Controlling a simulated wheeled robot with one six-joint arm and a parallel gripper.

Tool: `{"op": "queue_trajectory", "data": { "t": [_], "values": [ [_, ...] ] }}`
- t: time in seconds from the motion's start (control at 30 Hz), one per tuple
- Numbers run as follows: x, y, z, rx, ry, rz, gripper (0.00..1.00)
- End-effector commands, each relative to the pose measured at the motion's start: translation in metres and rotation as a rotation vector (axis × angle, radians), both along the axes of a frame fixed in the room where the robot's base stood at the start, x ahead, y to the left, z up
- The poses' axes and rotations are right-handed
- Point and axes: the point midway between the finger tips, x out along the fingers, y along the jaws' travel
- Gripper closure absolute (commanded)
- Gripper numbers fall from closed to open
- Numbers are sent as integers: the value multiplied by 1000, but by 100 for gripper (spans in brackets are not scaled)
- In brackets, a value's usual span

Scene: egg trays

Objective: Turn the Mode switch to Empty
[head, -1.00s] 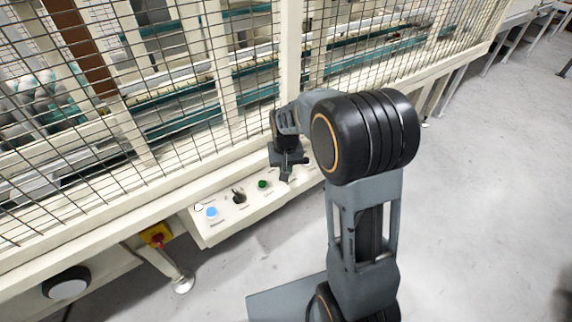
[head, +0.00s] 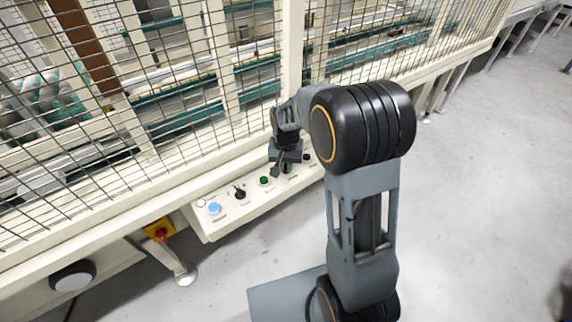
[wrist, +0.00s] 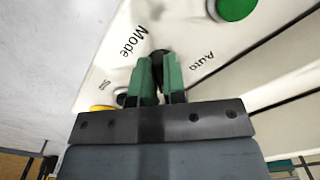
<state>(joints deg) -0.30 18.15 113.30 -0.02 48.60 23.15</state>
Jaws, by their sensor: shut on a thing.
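The Mode switch (wrist: 158,58) is a small black knob on the cream control panel (wrist: 185,35), beside the printed word "Mode". The word "Auto" is printed on its other side; I cannot read an "Empty" label. My gripper (wrist: 157,72) has its two green fingers around the knob, shut on it, and they hide most of it, so its pointing direction is unclear. In the head view my gripper (head: 285,168) is down at the panel's right part, and the switch is hidden behind it.
On the panel are a green button (head: 264,181), another black switch (head: 239,193) and a blue button (head: 214,208). A black knob (head: 307,157) is right of my gripper. A wire mesh guard (head: 150,100) rises behind the panel. The floor (head: 480,220) at right is clear.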

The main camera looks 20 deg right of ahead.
Motion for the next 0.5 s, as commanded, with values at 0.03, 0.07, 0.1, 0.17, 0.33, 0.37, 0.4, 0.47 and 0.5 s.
{"op": "queue_trajectory", "data": {
  "t": [0.03,0.07,0.1,0.17,0.33,0.37,0.4,0.47,0.5],
  "values": [
    [1,0,1,1,-4,-3,100],
    [1,0,1,1,-4,-3,87],
    [1,0,1,0,-4,-3,84],
    [1,0,0,0,-3,-3,78],
    [0,0,0,0,-2,-2,63],
    [0,0,0,0,-2,-1,63],
    [0,0,0,1,-1,-1,63],
    [0,0,0,1,-1,-1,63],
    [0,0,0,1,-1,-1,63]
  ]
}}
